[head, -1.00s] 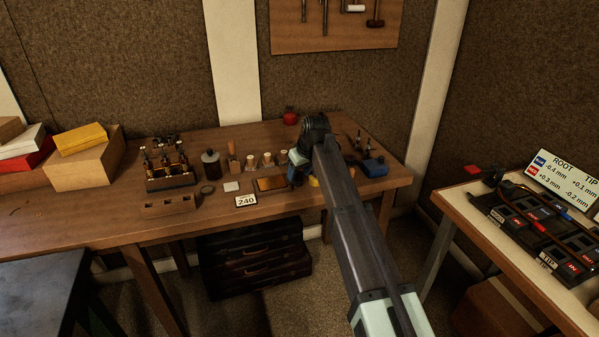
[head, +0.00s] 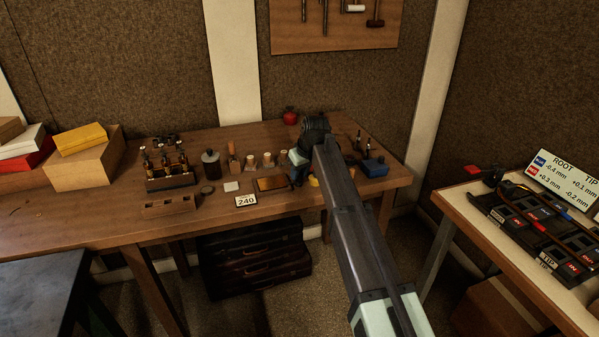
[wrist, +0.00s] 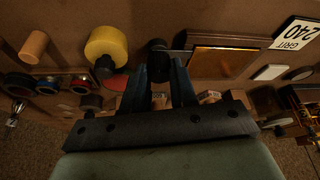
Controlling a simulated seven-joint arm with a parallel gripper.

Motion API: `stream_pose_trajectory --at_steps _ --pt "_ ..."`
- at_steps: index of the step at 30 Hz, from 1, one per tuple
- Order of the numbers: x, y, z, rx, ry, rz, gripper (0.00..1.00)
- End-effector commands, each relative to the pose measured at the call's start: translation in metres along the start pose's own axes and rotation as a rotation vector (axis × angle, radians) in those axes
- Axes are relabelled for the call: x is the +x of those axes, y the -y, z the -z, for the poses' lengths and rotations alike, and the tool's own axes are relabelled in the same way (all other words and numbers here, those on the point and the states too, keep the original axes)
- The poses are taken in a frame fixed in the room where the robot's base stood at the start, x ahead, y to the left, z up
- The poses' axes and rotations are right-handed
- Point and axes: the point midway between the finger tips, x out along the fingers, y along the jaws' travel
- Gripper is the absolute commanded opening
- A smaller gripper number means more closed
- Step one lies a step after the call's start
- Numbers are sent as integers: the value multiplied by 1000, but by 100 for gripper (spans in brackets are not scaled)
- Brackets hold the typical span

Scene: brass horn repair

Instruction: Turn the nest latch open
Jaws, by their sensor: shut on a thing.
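My gripper (wrist: 158,60) points down at the workbench. Its two dark fingers are closed on a dark, rounded knob (wrist: 157,46), which I take to be the nest latch. A thin bar runs from the knob toward a copper-coloured plate (wrist: 222,61) on its right in the wrist view. In the head view my gripper (head: 297,177) is low over the bench, just right of the copper plate (head: 271,184). My arm and fingers hide most of the knob there, and I cannot tell how far the latch is turned.
A yellow round piece (wrist: 106,46) stands close left of my fingers in the wrist view. The "240 GRIT" card (wrist: 298,37) lies beyond the plate. Several corks and bottles (head: 211,164) stand behind, and a blue box (head: 374,167) is to the right.

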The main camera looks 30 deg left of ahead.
Motion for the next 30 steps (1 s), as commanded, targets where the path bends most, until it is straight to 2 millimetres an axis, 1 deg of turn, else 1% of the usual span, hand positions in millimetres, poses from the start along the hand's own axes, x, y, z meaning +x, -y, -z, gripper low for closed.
stream_pose_trajectory --at_steps 5,11,30 --pt "0 1 0 34 0 -13 0" --pt "0 2 0 136 0 -56 0" --pt "1 5 2 683 1 -284 0"
